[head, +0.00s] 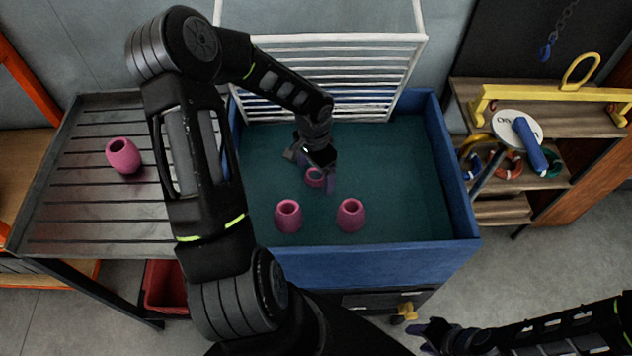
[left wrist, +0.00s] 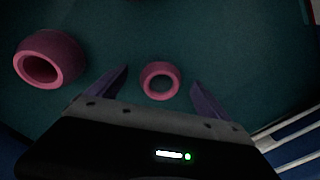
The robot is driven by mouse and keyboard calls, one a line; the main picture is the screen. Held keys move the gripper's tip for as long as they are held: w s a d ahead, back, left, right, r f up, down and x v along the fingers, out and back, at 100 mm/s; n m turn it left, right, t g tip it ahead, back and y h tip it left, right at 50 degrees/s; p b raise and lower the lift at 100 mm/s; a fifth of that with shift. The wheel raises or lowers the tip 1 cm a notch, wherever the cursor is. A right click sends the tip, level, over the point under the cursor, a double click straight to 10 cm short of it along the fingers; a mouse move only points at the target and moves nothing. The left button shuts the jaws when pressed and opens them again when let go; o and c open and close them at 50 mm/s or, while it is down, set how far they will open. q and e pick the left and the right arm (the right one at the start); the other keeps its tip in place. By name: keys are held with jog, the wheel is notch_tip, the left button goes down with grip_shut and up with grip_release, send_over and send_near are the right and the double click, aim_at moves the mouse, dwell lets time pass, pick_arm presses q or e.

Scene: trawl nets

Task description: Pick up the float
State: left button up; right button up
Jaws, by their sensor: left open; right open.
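Pink hollow floats are in view. In the left wrist view this float (left wrist: 160,80) is between the two open fingers of my left gripper (left wrist: 160,88), with a gap on both sides. Two more floats, a left one (head: 288,215) and a right one (head: 350,215), stand in the tub nearer to me. Another float (head: 123,155) is on the slatted metal table at the left. My right gripper (head: 430,335) is at the bottom right, outside the tub, empty.
A white rack (head: 330,42) leans at the tub's back. The slatted metal table (head: 75,205) stands left of the tub, with a red bin (head: 165,288) below. Wooden shelves (head: 515,205) with coloured rings and a yellow handle frame (head: 560,94) are at the right.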

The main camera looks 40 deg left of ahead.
pick_arm(q)
notch_tip(320, 180, down, 5)
jog(key=shift+w+f+p, duration=0.1)
jog(key=shift+p, duration=0.45)
jog(key=shift+c, duration=0.5)
jog(key=c, duration=1.5)
